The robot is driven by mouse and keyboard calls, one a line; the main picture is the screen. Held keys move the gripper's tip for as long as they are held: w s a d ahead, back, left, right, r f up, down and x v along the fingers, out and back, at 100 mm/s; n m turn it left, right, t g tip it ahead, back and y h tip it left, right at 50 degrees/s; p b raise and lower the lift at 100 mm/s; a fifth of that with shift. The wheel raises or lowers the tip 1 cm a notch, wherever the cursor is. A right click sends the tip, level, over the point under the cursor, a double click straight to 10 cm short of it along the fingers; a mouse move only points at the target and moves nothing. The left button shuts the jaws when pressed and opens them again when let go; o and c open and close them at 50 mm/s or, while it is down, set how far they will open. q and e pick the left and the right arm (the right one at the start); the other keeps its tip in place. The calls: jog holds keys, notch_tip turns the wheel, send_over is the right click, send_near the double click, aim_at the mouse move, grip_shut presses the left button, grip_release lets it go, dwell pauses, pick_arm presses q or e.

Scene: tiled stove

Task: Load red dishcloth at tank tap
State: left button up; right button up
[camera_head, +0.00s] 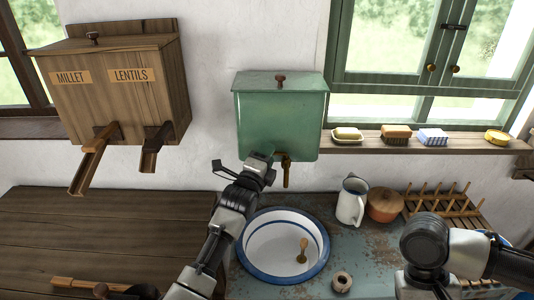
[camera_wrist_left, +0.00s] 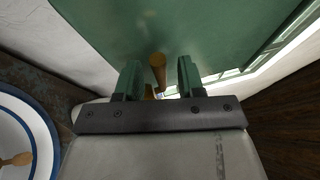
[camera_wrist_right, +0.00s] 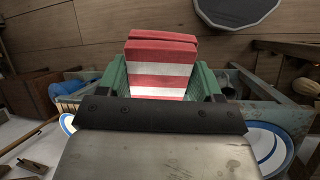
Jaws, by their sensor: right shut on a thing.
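The green tank (camera_head: 281,120) hangs on the white wall, with a brass tap (camera_head: 286,172) low on its front. My left gripper (camera_wrist_left: 160,80) is open at the tap. In the left wrist view the brass tap (camera_wrist_left: 157,68) shows between the two green fingers; contact cannot be told. My right gripper (camera_wrist_right: 163,90) is shut on the folded red-and-white striped dishcloth (camera_wrist_right: 161,68), which stands up between its fingers. In the head view the dishcloth is not visible, and only my right arm shows at the lower right.
A white basin with a blue rim (camera_head: 250,263) sits below the tank, holding a wooden spoon (camera_head: 302,250). A wooden bin (camera_head: 115,88) hangs left.

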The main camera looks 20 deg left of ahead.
pick_arm(q)
jog(key=shift+w, duration=0.2)
grip_shut()
dwell(0.3)
